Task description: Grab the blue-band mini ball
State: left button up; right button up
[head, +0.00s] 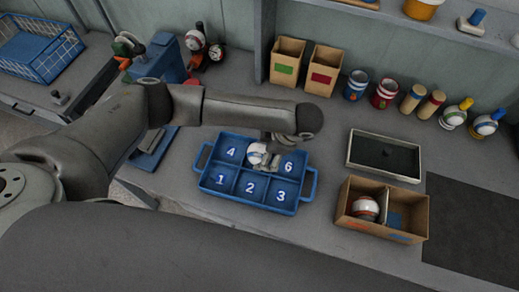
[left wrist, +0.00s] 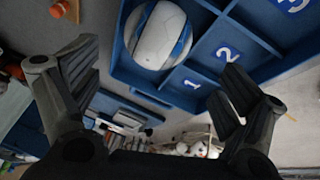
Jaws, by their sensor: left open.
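The white ball with a blue band (head: 256,152) sits in the back middle compartment of the blue numbered tray (head: 232,198), between the compartments marked 4 and 6. It shows large in the left wrist view (left wrist: 158,38), with blue at its right side. My left gripper (head: 266,162) is over the tray by the ball and hides part of it and its compartment. In the left wrist view my left gripper (left wrist: 162,65) has its fingers spread wide with nothing between them, and the ball lies beyond them. My right gripper is not in view.
A cardboard box (head: 408,204) holds a red-and-white ball (head: 366,208) in its left half. A shallow black-bottomed tray (head: 384,155) stands behind it. Cardboard bins (head: 287,62), tins and handled items line the back wall. A blue press (head: 160,60) stands at the left.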

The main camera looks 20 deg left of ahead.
aim_at(263, 150)
pick_arm(q)
jog(key=shift+a+f, duration=0.15)
jog(key=shift+f, duration=0.05)
jog(key=shift+w+f, duration=0.2)
jog(key=shift+f, duration=0.05)
jog(key=x, duration=0.1)
jog(key=p+x, duration=0.2)
jog(key=shift+w+f, duration=0.2)
jog(key=shift+f, duration=0.25)
jog(key=shift+a+f, duration=0.1)
jog(key=shift+f, duration=0.4)
jog(key=shift+c, duration=0.3)
jog(key=c, duration=0.7)
jog(key=shift+w, duration=0.1)
jog(key=shift+c, duration=1.4)
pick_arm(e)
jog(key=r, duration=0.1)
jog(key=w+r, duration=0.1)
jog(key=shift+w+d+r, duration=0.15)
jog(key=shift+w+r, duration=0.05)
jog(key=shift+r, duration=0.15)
